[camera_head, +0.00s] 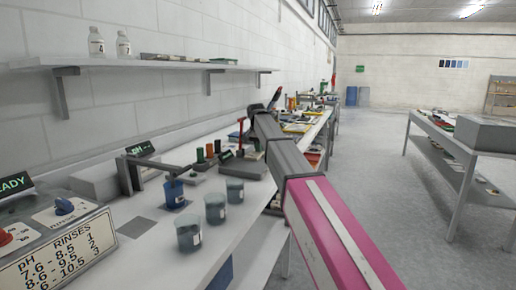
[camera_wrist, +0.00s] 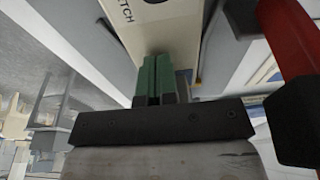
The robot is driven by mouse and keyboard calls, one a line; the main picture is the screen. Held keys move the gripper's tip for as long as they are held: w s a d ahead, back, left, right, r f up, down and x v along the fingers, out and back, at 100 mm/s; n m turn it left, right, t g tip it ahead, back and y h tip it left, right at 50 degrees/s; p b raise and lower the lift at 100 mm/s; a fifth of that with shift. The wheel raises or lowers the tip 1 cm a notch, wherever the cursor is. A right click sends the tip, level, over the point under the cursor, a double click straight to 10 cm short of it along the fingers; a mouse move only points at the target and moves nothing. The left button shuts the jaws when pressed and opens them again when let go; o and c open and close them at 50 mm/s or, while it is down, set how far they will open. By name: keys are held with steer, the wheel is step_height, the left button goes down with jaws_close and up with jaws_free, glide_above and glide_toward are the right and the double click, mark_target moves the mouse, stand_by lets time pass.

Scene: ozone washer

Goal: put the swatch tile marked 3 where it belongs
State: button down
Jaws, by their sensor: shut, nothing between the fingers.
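My gripper (camera_wrist: 158,70) is in the wrist view, with two green fingers close together and nothing between them. The fingers point at a cream-coloured surface (camera_wrist: 165,30) with lettering that reads "ETCH", partly cut off by the frame edge. I cannot tell whether they touch it. In the head view my grey and pink arm reaches over the bench, and its far end hides what lies behind it. I cannot make out a swatch tile marked 3 in either view. A row of blue swatches (camera_head: 453,63) hangs on the far wall, too small to read.
Three beakers (camera_head: 215,208) and a blue cup (camera_head: 174,193) stand on the near bench. A pH rinse sign (camera_head: 58,255) is at lower left. Bottles (camera_head: 124,44) stand on the wall shelf. A red part (camera_wrist: 295,90) is close right of my gripper. The aisle floor (camera_head: 385,170) is clear.

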mark_target(250, 163)
steer(key=shift+s+d+f, duration=0.1)
steer(key=shift+s+f, duration=0.1)
steer(key=shift+f, duration=0.25)
steer(key=shift+s, duration=0.2)
steer(key=s+a, duration=0.1)
steer(key=s, duration=0.2)
steer(key=s+a, duration=0.1)
steer(key=s, duration=0.2)
steer(key=s+a, duration=0.1)
steer(key=s, duration=0.3)
steer(key=shift+a+f, duration=0.15)
steer(key=shift+a, duration=0.1)
steer(key=shift+w+a+r, duration=0.1)
steer(key=shift+a+r, duration=0.05)
steer(key=shift+r, duration=0.6)
steer(key=shift+w+r, duration=0.1)
